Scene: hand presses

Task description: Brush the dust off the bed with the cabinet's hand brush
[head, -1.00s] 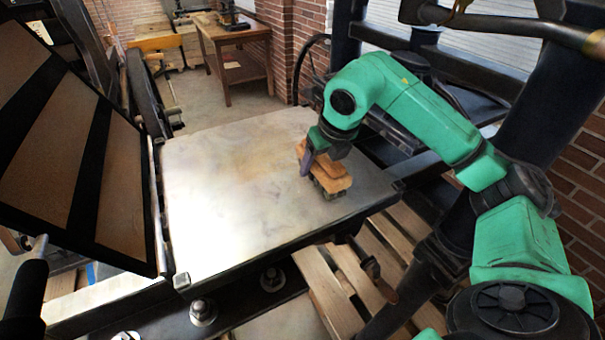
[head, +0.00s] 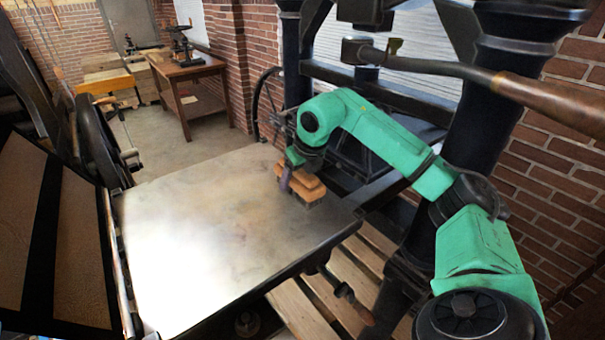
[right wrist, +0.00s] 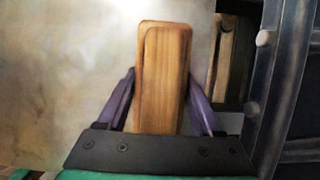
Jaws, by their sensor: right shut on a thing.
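The hand brush (head: 308,190) has a stepped wooden back and a dark underside. It sits at the right edge of the flat, pale bed (head: 170,240), low on the surface; I cannot tell whether its bristles touch. My right gripper (head: 292,180) is shut on the brush. In the right wrist view, the wooden back of the brush (right wrist: 163,80) stands between the two purple fingers of the gripper (right wrist: 162,100). The bed shows faint brownish patches; glare whitens its near left part, and I cannot tell dust from stain. My left gripper is not in view.
A dark framed panel (head: 75,240) stands along the bed's left side. The press's dark column (head: 480,120) and a long wooden-handled lever (head: 470,72) are at the right. A wooden pallet (head: 340,290) lies below the bed. A wooden table (head: 190,80) stands behind.

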